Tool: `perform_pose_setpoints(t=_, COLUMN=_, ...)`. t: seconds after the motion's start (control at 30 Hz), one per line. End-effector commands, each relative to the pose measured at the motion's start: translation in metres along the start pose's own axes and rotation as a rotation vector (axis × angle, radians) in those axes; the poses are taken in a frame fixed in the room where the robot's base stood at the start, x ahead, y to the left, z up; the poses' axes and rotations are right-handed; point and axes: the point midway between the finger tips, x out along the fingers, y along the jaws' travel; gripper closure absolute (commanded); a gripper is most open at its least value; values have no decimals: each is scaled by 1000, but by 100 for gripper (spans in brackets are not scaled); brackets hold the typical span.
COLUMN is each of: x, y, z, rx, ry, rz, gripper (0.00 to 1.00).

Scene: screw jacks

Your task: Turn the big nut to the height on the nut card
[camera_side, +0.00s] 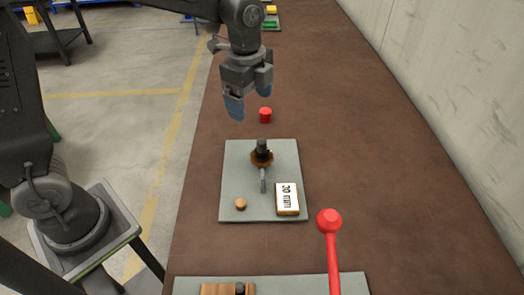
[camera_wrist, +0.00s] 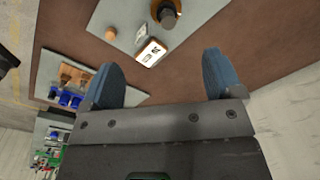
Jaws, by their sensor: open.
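In the side view a brown big nut (camera_side: 261,159) sits on an upright post with a black top (camera_side: 262,145), on a grey plate (camera_side: 232,170). The nut card (camera_side: 287,199), a wood-edged white block, reads "20 mm" turned sideways on the plate's near right corner. My gripper (camera_side: 249,104) is open and empty, above and beyond the plate, apart from the nut. Its blue fingertips also show in the wrist view (camera_wrist: 163,75).
A small wooden knob (camera_side: 241,204) stands on the plate's near left. A red cylinder (camera_side: 265,115) stands just beyond the plate. A red round-headed rod (camera_side: 329,222) rises at the near right. Another plate (camera_side: 300,284) lies nearest. The brown table right of the plate is clear.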

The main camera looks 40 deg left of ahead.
Motion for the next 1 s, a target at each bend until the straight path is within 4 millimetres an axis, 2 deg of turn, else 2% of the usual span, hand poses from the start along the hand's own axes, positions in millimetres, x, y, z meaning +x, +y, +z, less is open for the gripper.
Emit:
perform_pose_setpoints(t=0.03, x=10, y=-7, z=-6, rx=63, ry=-6, rz=23, gripper=14)
perform_pose_setpoints(t=0.13, x=21, y=-14, z=-12, rx=149, ry=-11, rz=46, gripper=14)
perform_pose_setpoints(t=0.37, x=38, y=-16, z=-15, rx=194, ry=-13, rz=60, gripper=14)
perform_pose_setpoints(t=0.8, x=124, y=-11, z=-13, rx=190, ry=-13, rz=60, gripper=14)
perform_pose_setpoints(t=1.0, x=152, y=-10, z=-12, rx=190, ry=-13, rz=59, gripper=14)
